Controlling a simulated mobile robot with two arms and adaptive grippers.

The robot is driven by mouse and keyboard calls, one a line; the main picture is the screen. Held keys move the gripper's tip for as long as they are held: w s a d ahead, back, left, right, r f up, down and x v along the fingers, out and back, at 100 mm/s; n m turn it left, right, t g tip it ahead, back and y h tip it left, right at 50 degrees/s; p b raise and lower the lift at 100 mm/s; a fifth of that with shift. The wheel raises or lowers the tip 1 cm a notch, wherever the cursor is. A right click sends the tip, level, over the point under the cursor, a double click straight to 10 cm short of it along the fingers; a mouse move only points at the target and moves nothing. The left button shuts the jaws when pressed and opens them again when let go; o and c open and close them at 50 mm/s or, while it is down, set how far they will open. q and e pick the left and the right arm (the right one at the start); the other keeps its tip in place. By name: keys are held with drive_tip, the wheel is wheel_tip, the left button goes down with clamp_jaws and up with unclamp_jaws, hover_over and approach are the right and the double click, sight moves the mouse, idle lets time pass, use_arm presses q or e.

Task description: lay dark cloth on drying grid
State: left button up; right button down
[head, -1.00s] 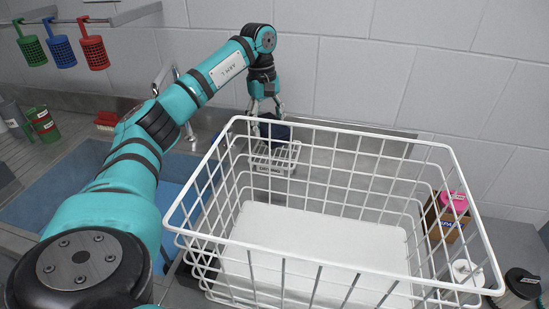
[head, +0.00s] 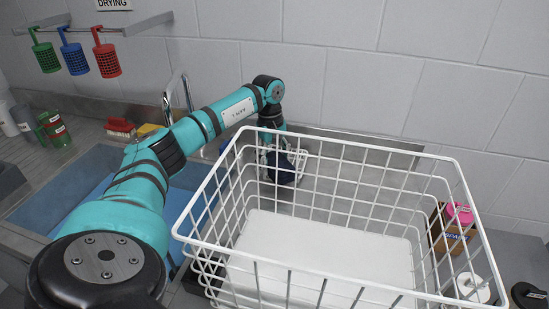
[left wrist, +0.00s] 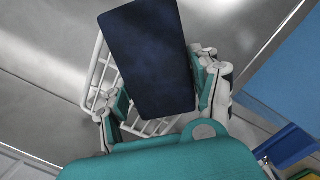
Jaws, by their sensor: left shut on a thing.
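The dark navy cloth (head: 284,171) is held by my left gripper (head: 277,154) near the back wall. In the head view it is seen partly through the wires of the white basket. In the left wrist view the cloth (left wrist: 148,50) is a flat rectangle between the two fingers of my left gripper (left wrist: 163,92), which is shut on it. The white wire drying grid (head: 301,162) shows beside and behind the cloth. In the left wrist view the grid (left wrist: 97,72) lies under the cloth, which covers much of it. I cannot tell whether they touch. My right gripper is not in view.
A large white wire basket (head: 456,162) stands in front, its tall rim near my left arm. A blue sink (head: 42,203) with a tap (head: 187,91) is at left. A cardboard box (head: 440,229) stands right. Colored holders hang from a rail (head: 140,24).

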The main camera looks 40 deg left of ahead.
use_arm(q)
drive_tip(key=shift+f, duration=0.2)
drive_tip(key=o, duration=1.7)
drive_tip(key=shift+c, duration=0.2)
wheel_tip(320, 180, up, 12)
drive_tip(key=a+b, duration=0.1)
drive_tip(key=shift+a+r, duration=0.2)
